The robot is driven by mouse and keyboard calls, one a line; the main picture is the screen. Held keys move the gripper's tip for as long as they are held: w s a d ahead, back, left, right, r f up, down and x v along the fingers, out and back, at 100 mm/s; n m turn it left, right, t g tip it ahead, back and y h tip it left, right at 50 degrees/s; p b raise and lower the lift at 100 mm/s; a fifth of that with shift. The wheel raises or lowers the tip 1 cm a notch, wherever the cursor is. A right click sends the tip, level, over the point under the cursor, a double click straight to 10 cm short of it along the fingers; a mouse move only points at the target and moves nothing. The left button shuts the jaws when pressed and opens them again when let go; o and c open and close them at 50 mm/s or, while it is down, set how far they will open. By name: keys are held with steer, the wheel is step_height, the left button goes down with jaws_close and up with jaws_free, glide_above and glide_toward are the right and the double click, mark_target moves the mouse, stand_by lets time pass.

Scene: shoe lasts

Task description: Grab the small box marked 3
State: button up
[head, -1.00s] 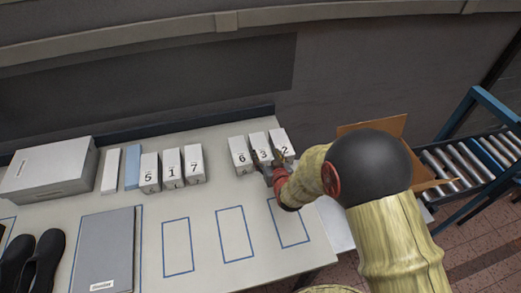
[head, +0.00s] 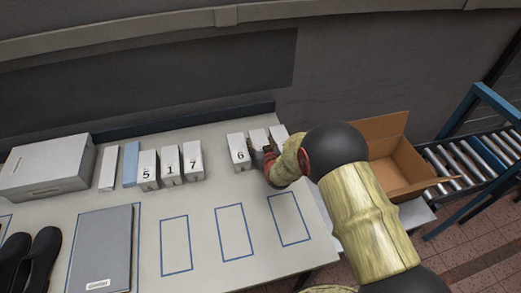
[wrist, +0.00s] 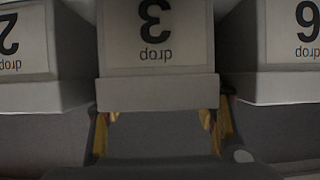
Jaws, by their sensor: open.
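The small box marked 3 (wrist: 157,38) is in the middle of the wrist view, its label upside down with the word "drop". In the head view, its top (head: 257,134) shows between its two neighbours, and my gripper hides its front. My gripper (wrist: 157,132) is open, with one finger towards each side of box 3. The fingertips are partly hidden at the box edge, and I cannot tell whether they touch it. In the head view my gripper (head: 262,150) is right at the box.
Boxes 5, 1 and 7 (head: 193,162) stand further left. Outlined table areas (head: 233,232) in front are empty. An open carton (head: 398,168) stands right.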

steer(key=shift+w+f, duration=0.1)
steer(key=shift+c, duration=1.1)
steer(key=c, duration=0.7)
steer(key=shift+c, duration=0.2)
